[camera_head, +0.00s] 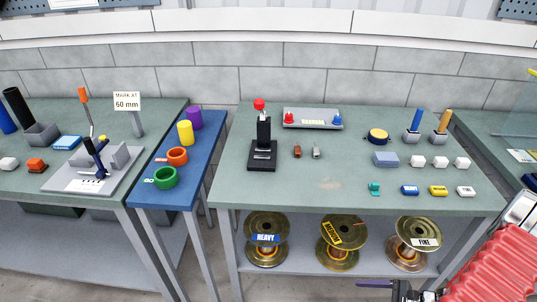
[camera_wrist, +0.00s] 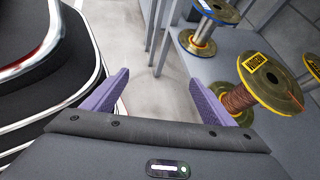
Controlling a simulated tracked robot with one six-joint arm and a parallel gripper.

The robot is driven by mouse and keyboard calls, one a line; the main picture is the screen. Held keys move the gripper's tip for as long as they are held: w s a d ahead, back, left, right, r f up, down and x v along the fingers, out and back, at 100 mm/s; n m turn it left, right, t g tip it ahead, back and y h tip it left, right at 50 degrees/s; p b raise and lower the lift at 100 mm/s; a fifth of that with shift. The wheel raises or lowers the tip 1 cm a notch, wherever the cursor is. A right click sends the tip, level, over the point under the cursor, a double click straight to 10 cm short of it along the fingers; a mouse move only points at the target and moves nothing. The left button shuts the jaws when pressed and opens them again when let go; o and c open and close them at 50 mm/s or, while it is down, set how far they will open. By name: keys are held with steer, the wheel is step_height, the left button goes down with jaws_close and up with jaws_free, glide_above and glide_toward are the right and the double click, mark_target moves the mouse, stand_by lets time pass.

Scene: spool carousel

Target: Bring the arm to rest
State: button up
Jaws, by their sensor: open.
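My gripper (camera_wrist: 160,98) is open and empty in the wrist view, its two purple fingers spread wide over bare floor. In the head view only a small part of my gripper (camera_head: 378,285) shows at the bottom edge, in front of the lower shelf and below the spools. My arm in its red sleeve enters at the bottom right. In the wrist view the right finger is close to the spool with the yellow label (camera_wrist: 270,82) in the picture; whether they touch I cannot tell.
The lower shelf (camera_head: 300,262) holds a HEAVY spool (camera_head: 266,250), a yellow-labelled spool (camera_head: 340,258) and a FINE spool (camera_head: 409,256). The green bench top (camera_head: 330,188) above carries a red-knobbed lever stand (camera_head: 263,135) and small blocks. A blue side table (camera_head: 190,190) stands left.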

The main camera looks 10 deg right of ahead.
steer(key=a+r+n+h, duration=0.3)
steer(key=a+r+n, duration=0.5)
steer(key=r, duration=0.6)
steer(key=a+r+n+g+h, duration=0.1)
steer(key=a+r+n+h, duration=0.2)
steer(key=a+r+n, duration=0.4)
steer(key=a+r+n+h, duration=0.3)
steer(key=a+r+n, duration=0.5)
steer(key=r, duration=1.4)
steer(key=shift+s+a+n, duration=0.3)
steer(key=shift+a+n, duration=0.05)
steer(key=shift+n, duration=0.35)
